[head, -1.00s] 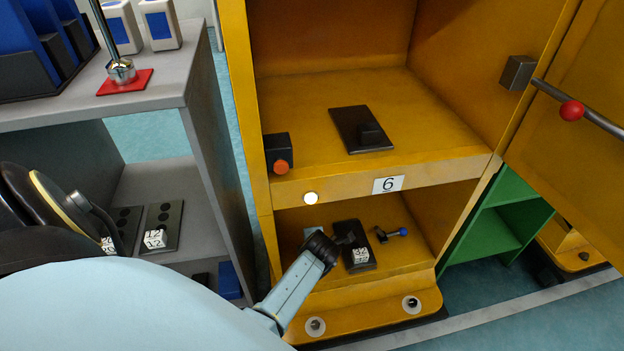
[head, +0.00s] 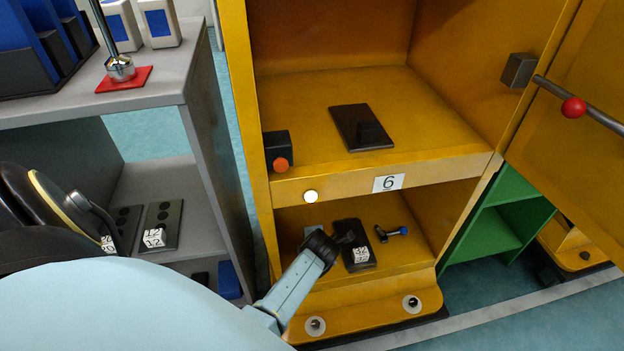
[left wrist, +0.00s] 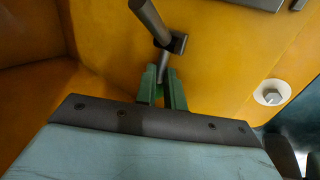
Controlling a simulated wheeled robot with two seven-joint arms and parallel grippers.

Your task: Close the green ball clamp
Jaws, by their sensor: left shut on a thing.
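My left gripper (head: 338,238) reaches into the lower compartment of the yellow cabinet, by its left side. In the left wrist view its two green fingers (left wrist: 162,78) are shut on the lower end of a dark grey clamp lever (left wrist: 163,56). A thicker grey rod (left wrist: 149,20) rises from a small block next to this lever. The green ball itself is not visible; the fingers hide the lever's end. In the head view the gripper hides this clamp. My right gripper is not in view.
The shelf edge with label 6 (head: 388,183) is above. An orange knob (head: 281,163) and red-ball bar (head: 573,108) are higher.

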